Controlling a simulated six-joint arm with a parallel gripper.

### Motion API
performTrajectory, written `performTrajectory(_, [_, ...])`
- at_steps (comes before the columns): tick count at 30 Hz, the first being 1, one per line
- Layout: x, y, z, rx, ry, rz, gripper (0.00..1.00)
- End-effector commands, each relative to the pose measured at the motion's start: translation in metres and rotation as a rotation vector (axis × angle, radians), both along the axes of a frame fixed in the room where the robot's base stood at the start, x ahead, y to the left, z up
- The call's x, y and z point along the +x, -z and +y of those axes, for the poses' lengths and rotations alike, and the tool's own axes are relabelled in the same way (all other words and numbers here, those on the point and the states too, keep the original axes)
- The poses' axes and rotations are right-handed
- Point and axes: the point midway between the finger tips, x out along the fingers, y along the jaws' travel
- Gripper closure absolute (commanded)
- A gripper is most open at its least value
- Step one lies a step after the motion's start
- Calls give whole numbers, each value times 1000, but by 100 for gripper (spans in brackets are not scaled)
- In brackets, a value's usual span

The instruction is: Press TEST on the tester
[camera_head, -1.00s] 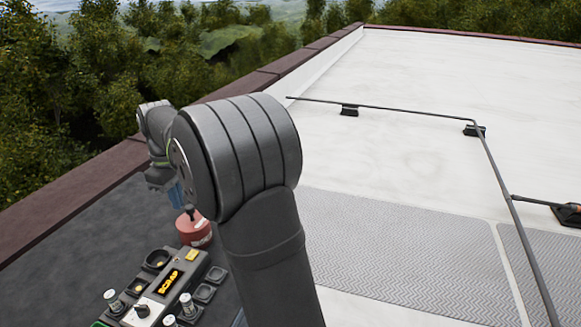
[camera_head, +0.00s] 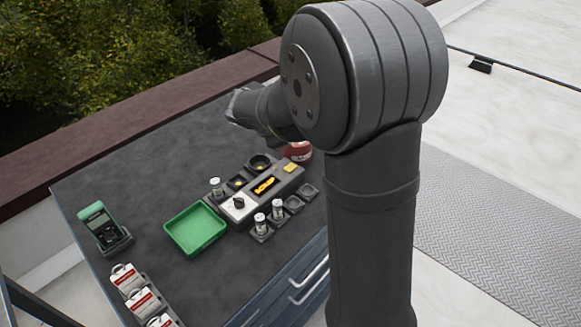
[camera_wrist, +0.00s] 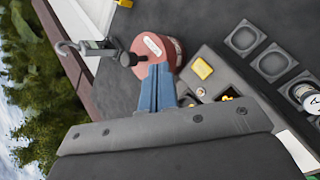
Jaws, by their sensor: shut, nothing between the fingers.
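The tester (camera_head: 240,208) is a dark grey box on the bench, with a light panel and knob at its left end, a lit yellow display (camera_head: 264,186) and a yellow button (camera_head: 291,168) at its right end. I cannot read a label on the button. The wrist view also shows the yellow button (camera_wrist: 202,67), to the right of my gripper. My gripper (camera_wrist: 160,68) has blue fingers, shut and empty. In that view the fingertips overlap the lower edge of a red container; I cannot tell whether they touch. The arm hides the fingers in the head view.
A green tray (camera_head: 195,229), a green handheld device (camera_head: 100,222) and white-and-red packs (camera_head: 126,278) lie left. Bare bench lies behind the tray.

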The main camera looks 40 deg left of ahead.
Motion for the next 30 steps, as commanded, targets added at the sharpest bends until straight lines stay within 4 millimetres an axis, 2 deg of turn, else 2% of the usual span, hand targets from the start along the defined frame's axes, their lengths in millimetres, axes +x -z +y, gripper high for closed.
performTrajectory(6, [-6, 3, 4, -22, -79, -37, 100])
performTrajectory(19, [-6, 8, 4, -23, -79, -37, 100])
performTrajectory(23, [-5, 21, 4, -26, -78, -38, 100])
performTrajectory(30, [-6, 56, 3, -26, -79, -36, 100])
